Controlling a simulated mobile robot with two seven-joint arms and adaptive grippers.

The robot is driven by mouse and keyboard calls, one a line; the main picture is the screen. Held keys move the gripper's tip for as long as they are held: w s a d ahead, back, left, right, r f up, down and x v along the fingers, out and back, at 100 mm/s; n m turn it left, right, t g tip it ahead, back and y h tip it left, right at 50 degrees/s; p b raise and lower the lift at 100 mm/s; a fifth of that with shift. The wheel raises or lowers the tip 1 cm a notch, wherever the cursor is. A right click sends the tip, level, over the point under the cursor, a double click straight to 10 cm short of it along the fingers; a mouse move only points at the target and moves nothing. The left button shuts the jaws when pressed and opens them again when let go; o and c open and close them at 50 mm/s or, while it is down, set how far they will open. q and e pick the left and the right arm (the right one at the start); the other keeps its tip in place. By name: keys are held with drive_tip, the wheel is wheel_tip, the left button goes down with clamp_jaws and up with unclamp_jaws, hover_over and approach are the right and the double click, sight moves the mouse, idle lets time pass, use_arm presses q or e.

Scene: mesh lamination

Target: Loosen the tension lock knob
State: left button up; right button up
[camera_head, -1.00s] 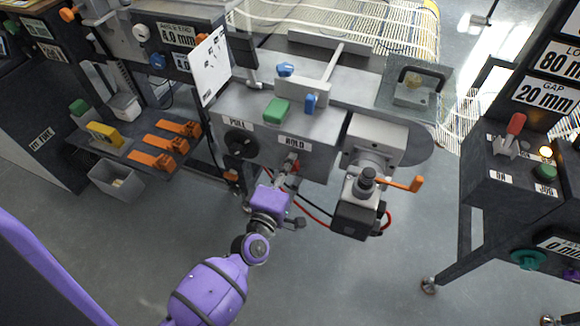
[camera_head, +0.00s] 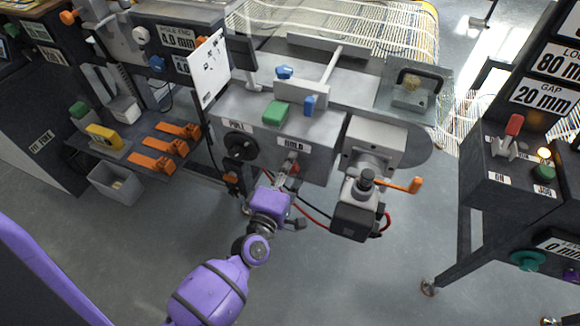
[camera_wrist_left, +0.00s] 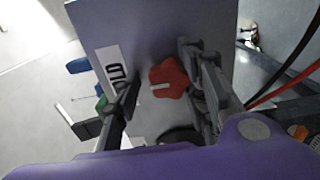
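The red lobed knob (camera_wrist_left: 168,78) with a pale pointer bar sits on the grey panel (camera_wrist_left: 140,25) beside a white label. In the head view the red knob (camera_head: 296,168) is mostly hidden behind my left gripper (camera_head: 288,172), below the "HOLD" label (camera_head: 293,142). In the left wrist view my left gripper (camera_wrist_left: 160,72) is open, with one finger on each side of the knob. The knob lies closer to the right-hand finger; I cannot tell whether it touches. A clear gap separates it from the left-hand finger. My right gripper is not in view.
A black round knob (camera_head: 240,145) is left on the same panel. A motor unit with an orange crank handle (camera_head: 402,186) stands close on the right. Red and black cables (camera_head: 312,212) hang beside my gripper. Green (camera_head: 276,112) and blue blocks sit above.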

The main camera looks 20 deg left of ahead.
use_arm(q)
drive_tip(key=s, duration=1.2)
drive_tip(key=shift+a, duration=0.2)
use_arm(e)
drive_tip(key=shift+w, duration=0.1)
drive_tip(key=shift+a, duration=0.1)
use_arm(q)
drive_tip(key=s+d+f+m+g+h+p, duration=0.3)
drive_tip(key=s+d+f+m+g, duration=0.15)
drive_tip(key=m, duration=0.75)
drive_tip(key=s+a+m+g+y+p, duration=0.1)
drive_tip(key=s+a+m+g+p, duration=0.1)
drive_tip(key=s, duration=0.7)
drive_tip(key=s+a+m+g+y+p, duration=0.2)
drive_tip(key=s+a+m+g+p, duration=0.1)
drive_tip(key=s, duration=0.7)
drive_tip(key=a+f+m+p, duration=0.1)
drive_tip(key=a+p, duration=0.1)
drive_tip(key=shift+a+p, duration=0.15)
drive_tip(key=shift+p, duration=0.15)
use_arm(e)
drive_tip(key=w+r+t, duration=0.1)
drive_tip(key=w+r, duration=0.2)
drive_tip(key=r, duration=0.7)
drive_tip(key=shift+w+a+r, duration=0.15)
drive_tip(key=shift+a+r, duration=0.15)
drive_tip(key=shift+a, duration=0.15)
